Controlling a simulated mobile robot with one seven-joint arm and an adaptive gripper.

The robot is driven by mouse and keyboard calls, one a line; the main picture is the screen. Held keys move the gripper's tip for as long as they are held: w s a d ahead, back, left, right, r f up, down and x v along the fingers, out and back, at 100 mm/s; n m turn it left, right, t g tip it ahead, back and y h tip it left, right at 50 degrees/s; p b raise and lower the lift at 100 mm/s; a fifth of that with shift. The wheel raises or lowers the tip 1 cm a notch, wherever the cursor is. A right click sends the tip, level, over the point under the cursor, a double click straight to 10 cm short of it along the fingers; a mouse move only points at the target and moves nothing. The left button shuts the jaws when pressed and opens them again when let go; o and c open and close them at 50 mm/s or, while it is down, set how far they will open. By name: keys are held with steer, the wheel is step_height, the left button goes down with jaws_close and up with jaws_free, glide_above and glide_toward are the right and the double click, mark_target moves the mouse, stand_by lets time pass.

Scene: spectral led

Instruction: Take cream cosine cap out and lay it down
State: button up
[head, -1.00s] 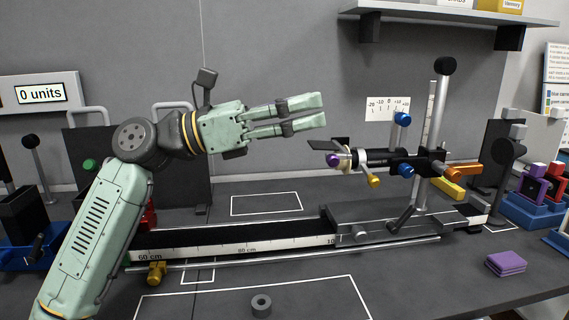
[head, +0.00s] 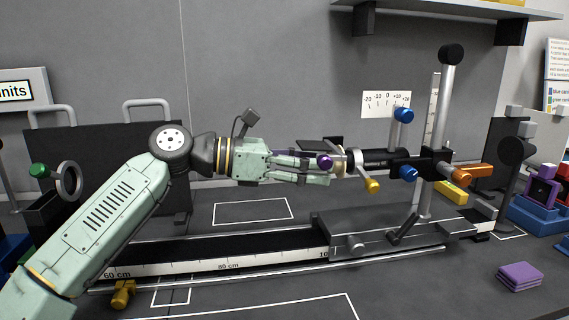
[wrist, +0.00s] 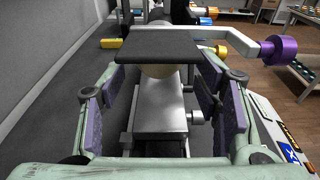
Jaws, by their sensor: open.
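The cream cap (head: 340,157) sits at the left end of the black horizontal tube (head: 378,158) on the rail carriage. In the wrist view, part of the cream cap (wrist: 160,71) shows below a dark flat plate (wrist: 158,46), which hides its top. My gripper (head: 322,171) is open and level, its fingertips just left of the cap. In the wrist view my gripper (wrist: 160,95) has its two padded fingers spread either side of the cap's line, apart from it. A purple knob (head: 325,161) on a pale arm stands in front of the upper finger.
The rail carriage (head: 375,238) lies below the tube. A yellow knob (head: 373,186) hangs under the tube, with blue and orange knobs to the right. A tall post (head: 442,105) stands behind. A white-outlined bench patch (head: 252,211) is bare. Purple pads (head: 519,276) lie front right.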

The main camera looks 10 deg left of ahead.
steer(key=shift+x, duration=1.5)
steer(key=c, duration=0.9)
